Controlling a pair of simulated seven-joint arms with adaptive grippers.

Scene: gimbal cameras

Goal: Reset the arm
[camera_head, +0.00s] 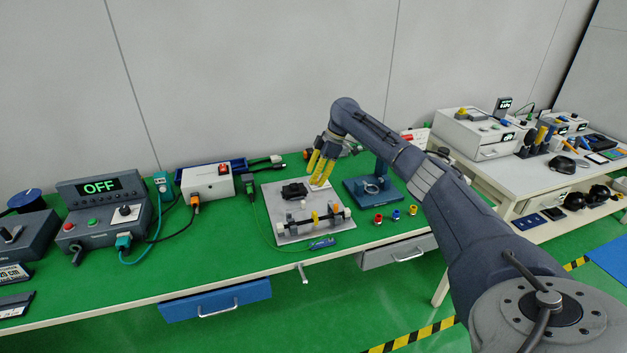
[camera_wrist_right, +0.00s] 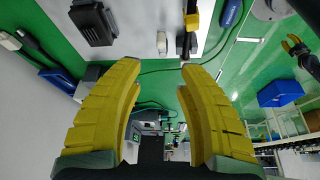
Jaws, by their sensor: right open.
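My right gripper (camera_head: 319,180) is above the back right part of a white plate on the green workbench, with its yellow fingers pointing down. In the right wrist view its two fingers (camera_wrist_right: 160,64) stand wide apart with nothing between them. The white plate (camera_head: 275,199) carries a black block (camera_head: 294,191) and a rod fixture with a yellow clamp (camera_head: 315,217). The black block also shows in the right wrist view (camera_wrist_right: 93,24). A small yellow-fingered gripper, apparently my left one (camera_wrist_right: 293,44), shows at the right of that view, too small to judge.
A blue stand (camera_head: 362,197) is right of the plate, near several small coloured parts (camera_head: 395,214). A control box reading OFF (camera_head: 106,208) and a white box with a red switch (camera_head: 208,184) stand left. A white table (camera_head: 535,170) holds instruments at the right.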

